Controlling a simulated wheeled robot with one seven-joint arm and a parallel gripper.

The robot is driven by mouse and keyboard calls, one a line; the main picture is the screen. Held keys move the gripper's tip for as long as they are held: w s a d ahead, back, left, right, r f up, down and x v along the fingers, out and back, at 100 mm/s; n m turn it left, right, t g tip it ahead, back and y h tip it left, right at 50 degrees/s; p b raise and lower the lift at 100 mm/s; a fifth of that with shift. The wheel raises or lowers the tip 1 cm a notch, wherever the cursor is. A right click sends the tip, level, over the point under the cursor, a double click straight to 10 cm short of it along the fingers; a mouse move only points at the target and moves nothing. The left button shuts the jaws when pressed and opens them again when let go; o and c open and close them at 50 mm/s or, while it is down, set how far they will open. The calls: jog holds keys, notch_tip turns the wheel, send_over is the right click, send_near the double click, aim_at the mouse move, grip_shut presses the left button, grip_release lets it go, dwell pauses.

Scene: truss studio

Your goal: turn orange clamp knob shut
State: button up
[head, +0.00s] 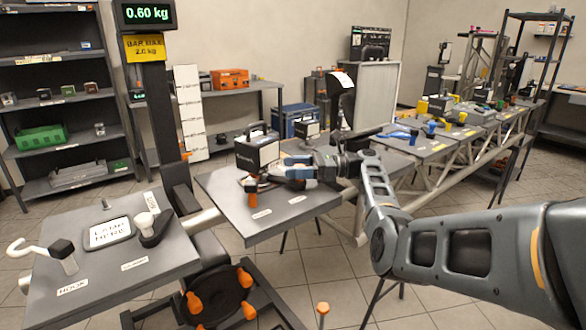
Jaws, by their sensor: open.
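My gripper (287,167) points left over the middle grey table, with its blue-grey fingers apart and nothing seen between them. Other orange knobs (247,279) sit on the rim of a dark round wheel low at the front, and one more orange knob (322,308) stands at the bottom. I cannot tell which is the clamp knob, or whether any is tightened.
A black and white device (258,149) with a handle stands behind my gripper. A tablet-like plate (109,232), a white hook (28,249) and a white-topped lever (147,225) are on the left table (172,267). A dark post (161,110) carries a scale display (146,13) reading 0.60 kg.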

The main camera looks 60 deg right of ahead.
jog(key=v, duration=0.7)
jog(key=shift+s+b, duration=0.15)
jog(key=shift+b, duration=0.25)
